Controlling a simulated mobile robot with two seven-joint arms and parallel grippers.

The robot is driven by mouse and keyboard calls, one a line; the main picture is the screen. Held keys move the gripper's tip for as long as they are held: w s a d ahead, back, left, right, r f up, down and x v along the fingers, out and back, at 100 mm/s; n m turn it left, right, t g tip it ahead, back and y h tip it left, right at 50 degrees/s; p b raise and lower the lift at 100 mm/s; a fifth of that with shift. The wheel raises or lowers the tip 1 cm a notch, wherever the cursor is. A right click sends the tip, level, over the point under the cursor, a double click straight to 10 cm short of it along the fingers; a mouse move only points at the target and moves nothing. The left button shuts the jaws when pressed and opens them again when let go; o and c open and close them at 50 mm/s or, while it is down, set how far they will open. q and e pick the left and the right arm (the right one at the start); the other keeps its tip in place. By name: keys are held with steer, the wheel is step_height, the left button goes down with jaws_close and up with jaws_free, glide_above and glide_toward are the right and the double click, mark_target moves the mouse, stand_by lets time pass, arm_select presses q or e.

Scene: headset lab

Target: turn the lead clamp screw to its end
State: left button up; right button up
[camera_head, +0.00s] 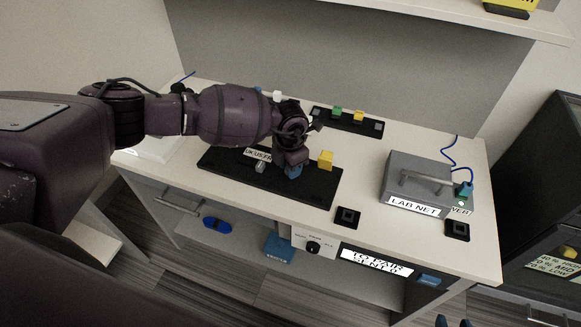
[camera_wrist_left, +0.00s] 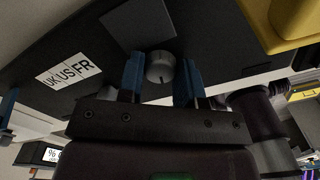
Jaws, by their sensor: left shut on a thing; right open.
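The lead clamp screw (camera_wrist_left: 160,67) shows in the left wrist view as a round grey knob with a dark mark on its rim. It sits on the black board (camera_head: 225,168), and my gripper hides it in the head view. My left gripper (camera_head: 293,171) points down at the board; in the left wrist view its blue fingers (camera_wrist_left: 160,78) are on both sides of the knob, shut on it. My right gripper (camera_head: 453,322) shows only as two blue fingertips, apart and empty, at the bottom edge of the head view.
A grey LAB NET box (camera_head: 415,180) stands at the right. A dark strip with coloured blocks (camera_head: 347,121) lies behind.

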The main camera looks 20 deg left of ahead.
arm_select(q)
steer(key=m+b, duration=0.1)
steer(key=m, duration=0.2)
steer(key=shift+m, duration=0.9)
arm_select(e)
step_height(320, 180, down, 2)
steer(key=shift+s+f, duration=0.1)
steer(key=shift+s, duration=0.05)
arm_select(q)
steer(key=shift+m, duration=0.3)
steer(key=o, duration=0.9)
arm_select(e)
steer(key=shift+s+f, duration=0.15)
steer(key=shift+s, duration=0.2)
arm_select(q)
steer(key=shift+o, duration=0.2)
steer(key=shift+r, duration=0.1)
arm_select(e)
steer(key=shift+w, duration=0.1)
